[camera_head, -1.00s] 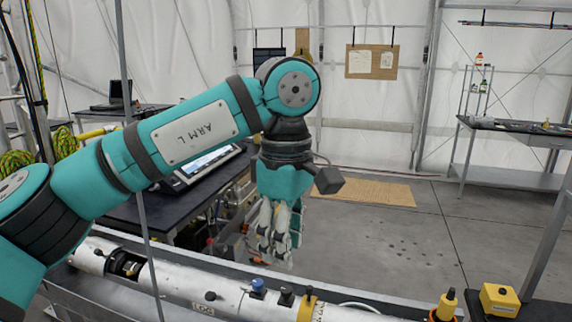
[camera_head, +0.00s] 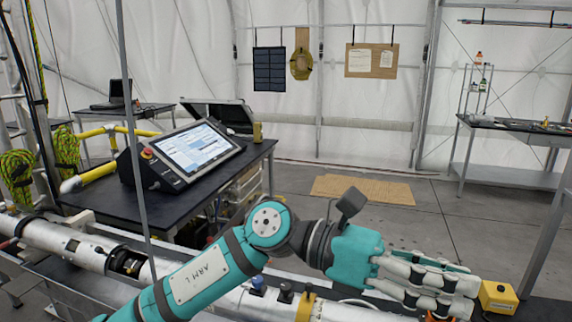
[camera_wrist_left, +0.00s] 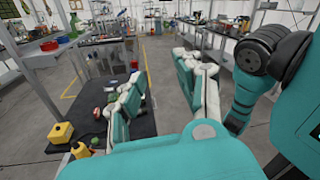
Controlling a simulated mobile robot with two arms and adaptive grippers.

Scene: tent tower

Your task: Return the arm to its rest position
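My left arm, labelled ARM L, reaches across the lower middle of the head view. My left gripper (camera_head: 455,290) points right, low over the long workbench edge, beside a yellow box (camera_head: 498,297). In the left wrist view my left gripper (camera_wrist_left: 160,66) has its two finger sides apart, with bare floor visible between them. It is open and empty. My right gripper is in neither view.
A long white tube (camera_head: 60,236) lies along the bench in front, partly behind my arm. A black table with a tilted screen (camera_head: 195,147) stands behind at left. The yellow box also shows in the left wrist view (camera_wrist_left: 61,133). Open floor (camera_head: 400,225) lies behind the bench.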

